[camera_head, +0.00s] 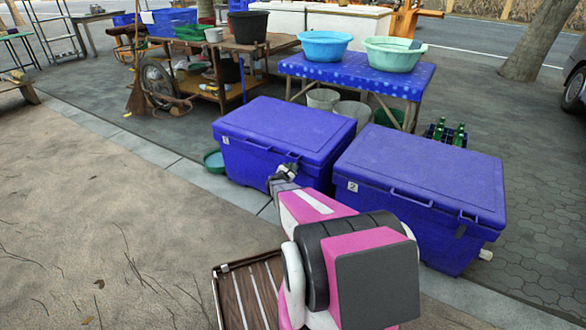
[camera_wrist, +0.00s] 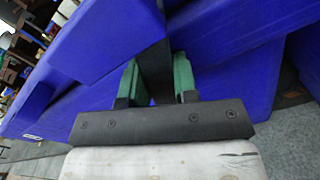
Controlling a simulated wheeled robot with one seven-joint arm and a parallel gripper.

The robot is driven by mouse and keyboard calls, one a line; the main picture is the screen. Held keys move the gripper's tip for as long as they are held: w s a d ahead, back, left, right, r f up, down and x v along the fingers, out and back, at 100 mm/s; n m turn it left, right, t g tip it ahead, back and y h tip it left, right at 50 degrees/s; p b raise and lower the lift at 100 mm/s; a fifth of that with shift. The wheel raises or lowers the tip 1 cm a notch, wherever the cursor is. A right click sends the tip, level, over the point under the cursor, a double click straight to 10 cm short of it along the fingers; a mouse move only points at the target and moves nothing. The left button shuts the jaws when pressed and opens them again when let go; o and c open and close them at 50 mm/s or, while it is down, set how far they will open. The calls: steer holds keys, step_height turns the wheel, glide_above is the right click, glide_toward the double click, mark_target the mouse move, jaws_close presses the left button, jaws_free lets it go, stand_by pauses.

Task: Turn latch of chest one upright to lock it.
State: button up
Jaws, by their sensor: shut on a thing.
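Chest one (camera_head: 270,140) is the left blue cooler box, with a small label "1" on its front; its lid is down. My gripper (camera_head: 283,172) is at the front right of this chest, just under the lid edge. In the wrist view, the green fingertips of my gripper (camera_wrist: 158,78) sit on either side of a dark strip, the latch (camera_wrist: 153,45), and are shut on it. The blue chest wall (camera_wrist: 215,45) is close behind. In the head view my gripper and arm largely hide the latch, so its exact angle cannot be told.
Chest two (camera_head: 415,190), blue with a label "2", stands close to the right. A blue table (camera_head: 360,75) with two basins is behind. A green bowl (camera_head: 214,161) lies left of chest one. A slatted wooden item (camera_head: 245,295) is in front; open paving lies left.

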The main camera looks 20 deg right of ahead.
steer(key=n, duration=0.4)
steer(key=shift+n, duration=0.4)
stand_by(0.4)
steer(key=o, duration=0.9)
steer(key=shift+s+a, duration=0.1)
steer(key=v, duration=1)
steer(key=shift+s+a, duration=0.2)
steer(key=shift+a, duration=0.05)
